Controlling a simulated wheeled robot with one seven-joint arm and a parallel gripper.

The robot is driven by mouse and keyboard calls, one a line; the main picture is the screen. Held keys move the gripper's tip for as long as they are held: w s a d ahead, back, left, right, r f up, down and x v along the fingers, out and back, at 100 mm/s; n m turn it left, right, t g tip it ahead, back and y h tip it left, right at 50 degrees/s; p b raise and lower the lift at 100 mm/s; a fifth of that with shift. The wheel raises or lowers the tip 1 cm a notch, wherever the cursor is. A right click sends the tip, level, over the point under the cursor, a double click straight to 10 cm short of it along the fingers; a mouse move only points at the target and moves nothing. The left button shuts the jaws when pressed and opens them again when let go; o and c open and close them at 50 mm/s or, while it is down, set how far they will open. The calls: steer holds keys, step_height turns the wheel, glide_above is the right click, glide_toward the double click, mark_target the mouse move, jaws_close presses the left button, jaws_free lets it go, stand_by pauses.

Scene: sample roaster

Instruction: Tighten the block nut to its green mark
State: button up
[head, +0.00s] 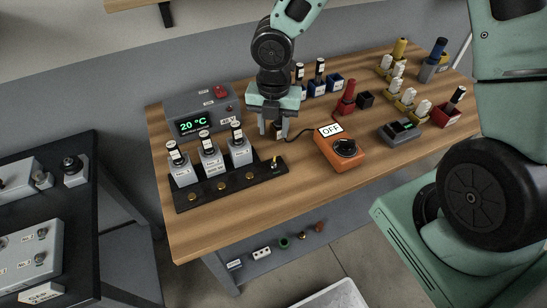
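My gripper (272,130) points down over the wooden table, just behind the right end of a black block (237,193). Something small, dark and brownish shows at its fingertips; I cannot tell whether it is held or stands behind them. A small brass fitting (276,164) stands upright at the block's right end, in front of and apart from the fingertips. It may be the block nut, but it is too small to be sure. No green mark can be made out.
A grey box (203,111) reading 20 °C stands behind the bottles. An orange switch box (340,151) marked OFF, with a cable, is right of my gripper. A dark grey device (400,132) and coloured holders stand farther right. The table (225,235) is bare in front of the block.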

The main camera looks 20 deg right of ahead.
mark_target(274, 161)
step_height(274, 161, down, 12)
steer(key=shift+f+b, duration=0.2)
steer(key=shift+b, duration=0.55)
jaws_close()
